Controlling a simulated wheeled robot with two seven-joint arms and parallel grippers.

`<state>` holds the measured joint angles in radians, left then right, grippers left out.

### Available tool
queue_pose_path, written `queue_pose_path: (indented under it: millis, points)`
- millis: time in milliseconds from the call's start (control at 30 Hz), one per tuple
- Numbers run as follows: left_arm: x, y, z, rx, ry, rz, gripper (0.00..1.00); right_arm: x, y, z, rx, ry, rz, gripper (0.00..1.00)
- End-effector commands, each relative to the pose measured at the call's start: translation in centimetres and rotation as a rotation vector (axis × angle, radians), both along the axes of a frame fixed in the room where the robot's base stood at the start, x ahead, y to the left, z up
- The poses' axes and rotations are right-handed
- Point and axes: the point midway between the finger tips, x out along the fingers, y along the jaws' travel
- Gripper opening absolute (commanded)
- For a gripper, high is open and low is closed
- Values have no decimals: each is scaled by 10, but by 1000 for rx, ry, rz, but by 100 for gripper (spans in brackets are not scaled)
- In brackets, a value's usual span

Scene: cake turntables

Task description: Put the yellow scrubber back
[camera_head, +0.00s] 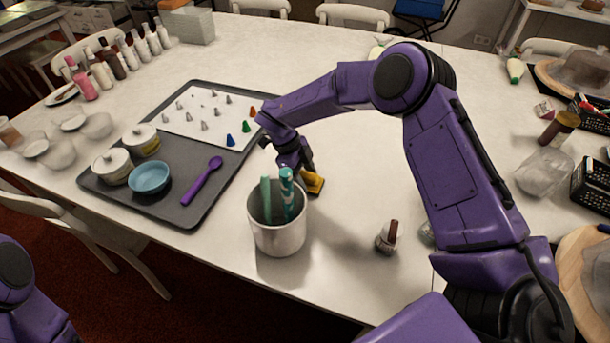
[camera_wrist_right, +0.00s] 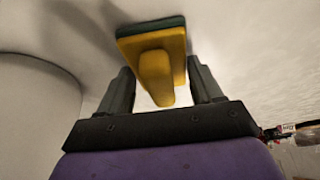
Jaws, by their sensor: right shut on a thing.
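The yellow scrubber (camera_head: 314,183) is just behind the white cup in the head view, low over the table. In the right wrist view the scrubber (camera_wrist_right: 158,62) has a yellow body, a narrow grip and a dark green pad edge. My right gripper (camera_head: 300,172) is shut on it, with one finger on each side of the grip (camera_wrist_right: 163,88). I cannot tell whether the scrubber touches the table. The white cup (camera_head: 278,238) holds teal-handled tools (camera_head: 287,195). My left gripper is out of view; only part of my left arm shows at the lower left.
A dark tray (camera_head: 190,215) with a blue bowl (camera_head: 150,178), purple spoon (camera_head: 203,180), jars and piping tips lies left of the cup. A small brown-capped bottle (camera_head: 387,240) stands to its right. Bottles and glass bowls line the far left. The table behind the scrubber is clear.

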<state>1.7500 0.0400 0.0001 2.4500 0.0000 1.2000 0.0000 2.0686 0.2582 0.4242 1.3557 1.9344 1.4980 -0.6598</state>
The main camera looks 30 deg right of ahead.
Motion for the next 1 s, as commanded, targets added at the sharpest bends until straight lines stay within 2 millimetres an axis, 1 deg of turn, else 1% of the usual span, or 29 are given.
queue_pose_path:
  millis: [33, 100, 333, 467, 567, 800, 900, 1000]
  points:
    - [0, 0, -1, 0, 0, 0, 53, 0, 0, -1, 1, 1, 0, 72]
    - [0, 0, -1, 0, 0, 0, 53, 0, 0, -1, 1, 1, 0, 91]
    - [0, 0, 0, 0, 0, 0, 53, 0, 0, -1, -1, 1, 0, 91]
    - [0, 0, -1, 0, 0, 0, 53, 2, 1, 6, 0, -1, 0, 91]
    - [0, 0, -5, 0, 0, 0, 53, 7, 6, 22, 0, -4, 0, 91]
    - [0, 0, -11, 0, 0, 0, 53, 25, 22, 80, 0, -3, 0, 91]
    - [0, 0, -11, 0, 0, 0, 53, 30, 27, 98, 0, -2, -1, 91]
    - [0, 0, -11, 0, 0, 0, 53, 33, 30, 109, 0, -1, 0, 91]
